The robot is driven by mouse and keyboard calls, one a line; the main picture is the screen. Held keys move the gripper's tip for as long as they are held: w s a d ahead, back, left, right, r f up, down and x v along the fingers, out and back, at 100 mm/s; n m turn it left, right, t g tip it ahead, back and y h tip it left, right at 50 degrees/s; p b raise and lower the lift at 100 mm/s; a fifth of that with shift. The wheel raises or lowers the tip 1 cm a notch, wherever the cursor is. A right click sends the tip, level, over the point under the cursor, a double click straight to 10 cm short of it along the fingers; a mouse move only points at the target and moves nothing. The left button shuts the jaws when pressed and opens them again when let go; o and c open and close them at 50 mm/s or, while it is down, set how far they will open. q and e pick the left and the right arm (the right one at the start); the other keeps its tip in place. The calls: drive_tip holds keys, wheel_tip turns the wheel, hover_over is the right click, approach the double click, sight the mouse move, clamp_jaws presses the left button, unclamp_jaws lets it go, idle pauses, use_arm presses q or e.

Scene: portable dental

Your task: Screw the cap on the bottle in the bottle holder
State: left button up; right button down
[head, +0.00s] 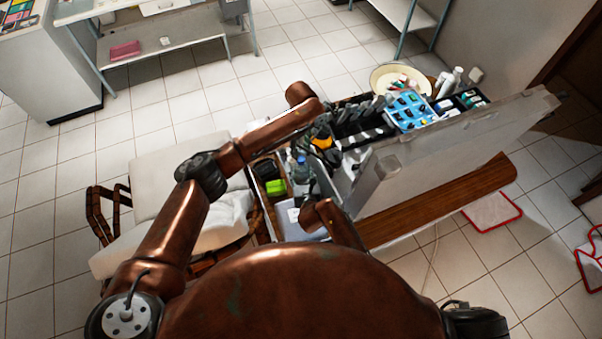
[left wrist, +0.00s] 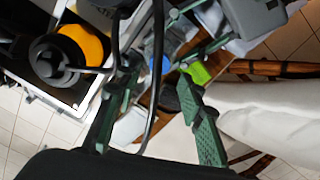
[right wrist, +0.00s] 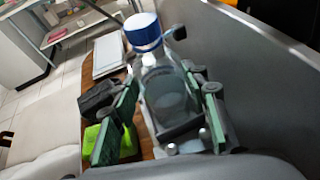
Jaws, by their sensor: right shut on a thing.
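A clear bottle (right wrist: 165,95) with a blue cap (right wrist: 143,28) at its top stands between the fingers of my right gripper (right wrist: 168,100), which is shut on the bottle's body. The bottle also shows in the head view (head: 301,173). The cap sits over the neck; how tightly it is seated cannot be seen. My left gripper (left wrist: 155,75) has its fingers apart, and the blue cap (left wrist: 160,64) shows between its fingertips. Whether they touch the cap cannot be told. The bottle's base and any holder around it are not clearly visible.
A bright green box (head: 276,187) and a dark box (head: 266,169) lie beside the bottle. A large grey panel (head: 430,150) rises at the right. A blue tray (head: 408,110) of small items is behind it. A white-covered chair (head: 215,210) is at the left.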

sight(301, 159)
use_arm(q)
drive_tip(key=shift+f, duration=2.6)
use_arm(e)
drive_tip(key=shift+s+f, duration=0.1)
drive_tip(key=shift+f, duration=0.1)
use_arm(q)
drive_tip(key=shift+c, duration=0.2)
clamp_jaws()
